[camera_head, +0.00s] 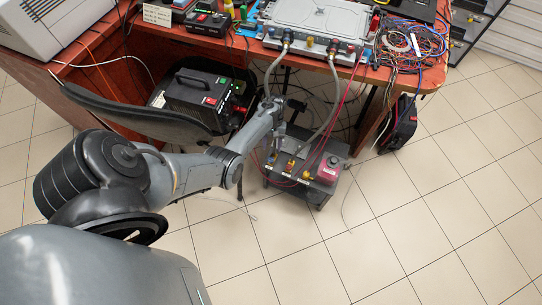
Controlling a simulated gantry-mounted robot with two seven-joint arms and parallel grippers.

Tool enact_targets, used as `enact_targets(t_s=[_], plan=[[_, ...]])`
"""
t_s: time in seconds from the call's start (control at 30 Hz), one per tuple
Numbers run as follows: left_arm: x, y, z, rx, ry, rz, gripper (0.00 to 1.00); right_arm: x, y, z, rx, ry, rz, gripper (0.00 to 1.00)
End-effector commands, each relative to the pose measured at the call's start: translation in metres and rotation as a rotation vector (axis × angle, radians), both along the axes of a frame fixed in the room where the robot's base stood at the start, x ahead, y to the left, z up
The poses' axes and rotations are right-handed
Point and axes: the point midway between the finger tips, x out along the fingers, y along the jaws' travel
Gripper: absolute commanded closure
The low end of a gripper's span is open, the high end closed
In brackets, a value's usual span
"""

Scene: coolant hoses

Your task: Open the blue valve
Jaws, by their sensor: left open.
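My left gripper (277,116) reaches in from the left, below the table's front edge. It is open, and I see nothing held between its fingers. It is beside a grey coolant hose (274,72) and above the back left of a dark floor unit (306,168); I cannot tell whether it touches the hose. A second grey hose (331,100) runs from the silver box (318,18) on the table down to the floor unit. The unit has yellow fittings and a red block (330,168) on top. I cannot clearly make out a blue valve. My right gripper is out of view.
The wooden table (408,74) carries tangled cables (410,42) at the right. A black chair (140,117) and a black power box (199,92) are left of the gripper. Thin red wires hang near the hoses.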

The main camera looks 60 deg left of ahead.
Motion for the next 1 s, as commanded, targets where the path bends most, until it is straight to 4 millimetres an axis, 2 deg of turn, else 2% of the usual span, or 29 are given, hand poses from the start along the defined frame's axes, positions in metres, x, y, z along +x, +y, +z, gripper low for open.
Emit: enact_targets(t_s=[0.03,0.3,0.5,0.77,1.0], plan=[[-0.003,-0.003,-0.013,-0.001,0.002,0.000,0.47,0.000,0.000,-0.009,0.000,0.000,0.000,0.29],[-0.012,-0.016,-0.050,0.001,0.001,0.000,0.47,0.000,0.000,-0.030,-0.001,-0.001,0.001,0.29],[-0.015,-0.019,-0.060,0.001,0.000,0.000,0.47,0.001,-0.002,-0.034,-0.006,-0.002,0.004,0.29],[-0.015,-0.020,-0.060,0.001,0.000,0.000,0.47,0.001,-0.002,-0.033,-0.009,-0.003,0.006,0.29],[-0.015,-0.020,-0.060,0.001,0.000,0.000,0.84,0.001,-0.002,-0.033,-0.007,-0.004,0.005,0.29]])
